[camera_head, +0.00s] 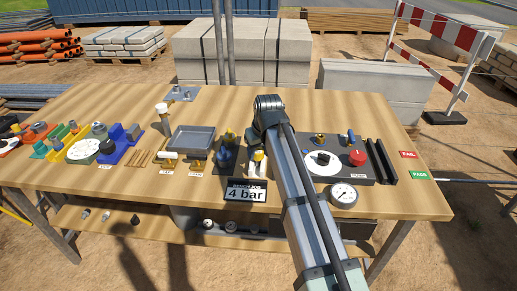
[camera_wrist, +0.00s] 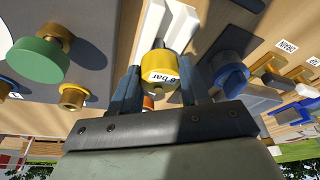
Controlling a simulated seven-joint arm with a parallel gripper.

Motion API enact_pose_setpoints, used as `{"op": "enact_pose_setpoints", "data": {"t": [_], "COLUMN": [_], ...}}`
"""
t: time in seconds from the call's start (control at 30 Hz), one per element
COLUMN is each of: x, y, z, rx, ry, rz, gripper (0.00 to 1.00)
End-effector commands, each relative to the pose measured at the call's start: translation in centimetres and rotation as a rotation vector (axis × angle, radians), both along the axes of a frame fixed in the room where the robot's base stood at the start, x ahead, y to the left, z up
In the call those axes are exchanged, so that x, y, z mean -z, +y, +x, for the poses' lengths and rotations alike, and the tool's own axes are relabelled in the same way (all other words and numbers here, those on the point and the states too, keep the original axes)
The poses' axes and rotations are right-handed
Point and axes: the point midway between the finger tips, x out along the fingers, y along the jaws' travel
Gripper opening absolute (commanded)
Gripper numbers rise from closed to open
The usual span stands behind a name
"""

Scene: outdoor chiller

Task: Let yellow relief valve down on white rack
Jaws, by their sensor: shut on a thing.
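The yellow relief valve (camera_wrist: 160,68) is between the two dark fingers of my gripper (camera_wrist: 160,75) in the wrist view. It has a white label ending in "bar"; its first character is hard to read. The white rack (camera_wrist: 153,22) shows two pale prongs just beyond the valve. I cannot tell whether the valve touches it. In the head view, my gripper (camera_head: 256,146) points down over the bench, with the yellow valve (camera_head: 258,156) small and partly hidden under it. The white rack (camera_head: 259,168) is just below, behind the "4 bar" sign.
A blue fitting (camera_head: 225,155) stands close left of my gripper; a grey tray (camera_head: 193,141) is farther left. The "4 bar" sign (camera_head: 245,190) stands in front. A grey panel (camera_head: 350,172) with knobs and a round gauge (camera_head: 343,195) lie right. The bench's back right is clear.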

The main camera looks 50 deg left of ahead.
Motion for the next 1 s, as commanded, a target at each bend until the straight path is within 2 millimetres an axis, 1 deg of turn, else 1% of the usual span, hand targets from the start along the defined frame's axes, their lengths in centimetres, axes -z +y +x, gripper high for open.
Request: {"op": "enact_pose_setpoints", "data": {"t": [0.4, 0.43, 0.7, 0.87, 1.0], "x": [0.31, 0.31, 0.33, 0.33, 0.35], "y": [0.01, 0.0, 0.0, 0.0, -0.02], "z": [0.0, 0.0, 0.0, 0.0, 0.0], "rx": [0.0, 0.0, 0.0, 0.0, 0.0], "ry": [0.0, 0.0, 0.0, 0.0, 0.0], "rz": [0.001, 0.0, 0.0, 0.0, -0.001], "gripper": [0.0, 0.48, 0.74, 0.75, 0.87]}}
